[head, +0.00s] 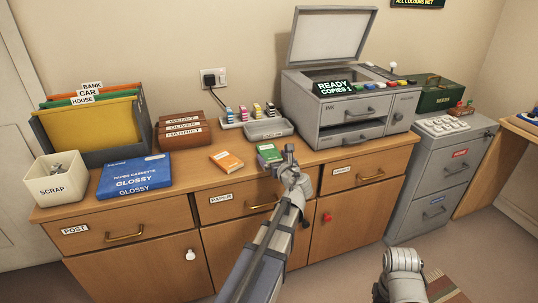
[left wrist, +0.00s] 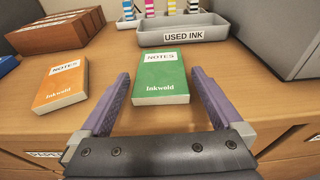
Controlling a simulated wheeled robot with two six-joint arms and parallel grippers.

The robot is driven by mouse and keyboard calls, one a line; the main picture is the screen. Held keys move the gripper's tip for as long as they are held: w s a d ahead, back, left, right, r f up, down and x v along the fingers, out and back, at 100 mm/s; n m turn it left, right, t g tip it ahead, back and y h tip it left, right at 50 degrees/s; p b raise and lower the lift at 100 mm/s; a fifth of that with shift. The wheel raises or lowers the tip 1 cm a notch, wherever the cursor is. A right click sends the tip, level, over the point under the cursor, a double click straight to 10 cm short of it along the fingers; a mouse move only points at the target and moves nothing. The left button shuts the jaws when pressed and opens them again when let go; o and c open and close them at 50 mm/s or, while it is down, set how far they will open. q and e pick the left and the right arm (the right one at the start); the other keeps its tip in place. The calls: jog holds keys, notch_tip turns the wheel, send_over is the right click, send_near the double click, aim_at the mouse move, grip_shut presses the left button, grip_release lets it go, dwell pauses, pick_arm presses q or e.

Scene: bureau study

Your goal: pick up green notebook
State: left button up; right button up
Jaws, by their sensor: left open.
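The green notebook (left wrist: 160,82), marked "NOTES" and "Inkwald", lies flat on the wooden sideboard top. In the left wrist view it sits between the two purple fingers of my left gripper (left wrist: 160,95), which is open and empty, with a gap on each side. In the head view the green notebook (head: 268,153) shows just left of my left gripper (head: 283,158), whose arm hides part of its surroundings. My right arm (head: 402,275) shows at the bottom right of the head view, but its fingertips are not clearly visible.
An orange notebook (head: 227,161) lies to the left of the green one. Behind is a grey used ink tray (head: 270,128), and to the right a grey copier (head: 345,112). Bare wood surrounds the green notebook.

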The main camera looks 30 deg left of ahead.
aim_at(270, 152)
pick_arm(q)
jog(key=x, duration=0.3)
jog(key=shift+w+a, duration=0.15)
jog(key=shift+w, duration=0.05)
jog(key=c, duration=1.2)
